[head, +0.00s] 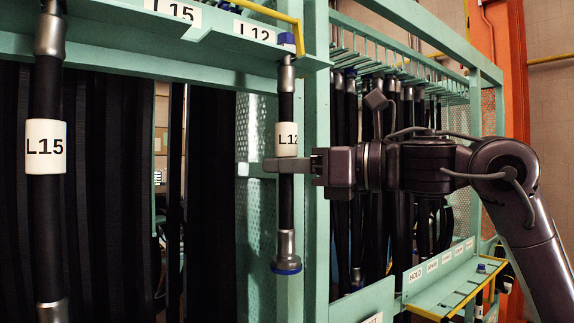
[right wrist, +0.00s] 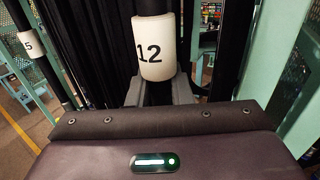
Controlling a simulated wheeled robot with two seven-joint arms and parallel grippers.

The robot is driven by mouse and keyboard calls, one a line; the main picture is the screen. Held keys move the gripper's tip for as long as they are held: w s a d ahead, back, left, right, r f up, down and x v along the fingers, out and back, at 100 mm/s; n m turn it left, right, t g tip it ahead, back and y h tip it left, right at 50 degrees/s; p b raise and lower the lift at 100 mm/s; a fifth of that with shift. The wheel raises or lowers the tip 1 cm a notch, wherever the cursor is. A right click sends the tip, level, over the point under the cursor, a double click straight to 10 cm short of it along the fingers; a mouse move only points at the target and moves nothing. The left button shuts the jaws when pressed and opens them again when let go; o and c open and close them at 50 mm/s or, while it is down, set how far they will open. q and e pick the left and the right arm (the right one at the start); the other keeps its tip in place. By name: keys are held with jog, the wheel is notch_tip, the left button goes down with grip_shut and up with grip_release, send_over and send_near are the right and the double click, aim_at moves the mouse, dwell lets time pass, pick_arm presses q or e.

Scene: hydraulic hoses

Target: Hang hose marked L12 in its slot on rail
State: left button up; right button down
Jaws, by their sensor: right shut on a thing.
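The black hose marked L12 (head: 286,190) hangs upright in the head view, with a white L12 label (head: 287,139) at its middle. Its silver upper fitting with a blue cap (head: 286,42) is at the rail's (head: 230,50) edge, beside the L12 rail label (head: 254,31); I cannot tell whether it is seated in the slot. Its lower fitting with a blue ring (head: 286,252) hangs free. My right gripper (head: 285,165) is shut on the hose just below its label. The label also shows in the right wrist view (right wrist: 155,48). My left gripper is not in view.
A hose marked L15 (head: 46,200) hangs from the rail at the left. A green post (head: 316,230) stands just right of L12. Behind it, a rack holds several dark hoses (head: 350,130). A shelf labelled HOLD (head: 440,285) is at lower right.

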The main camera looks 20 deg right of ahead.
jog(key=c, duration=1.2)
grip_release()
jog(key=shift+c, duration=0.2)
jog(key=b+v, duration=0.3)
jog(key=v, duration=0.5)
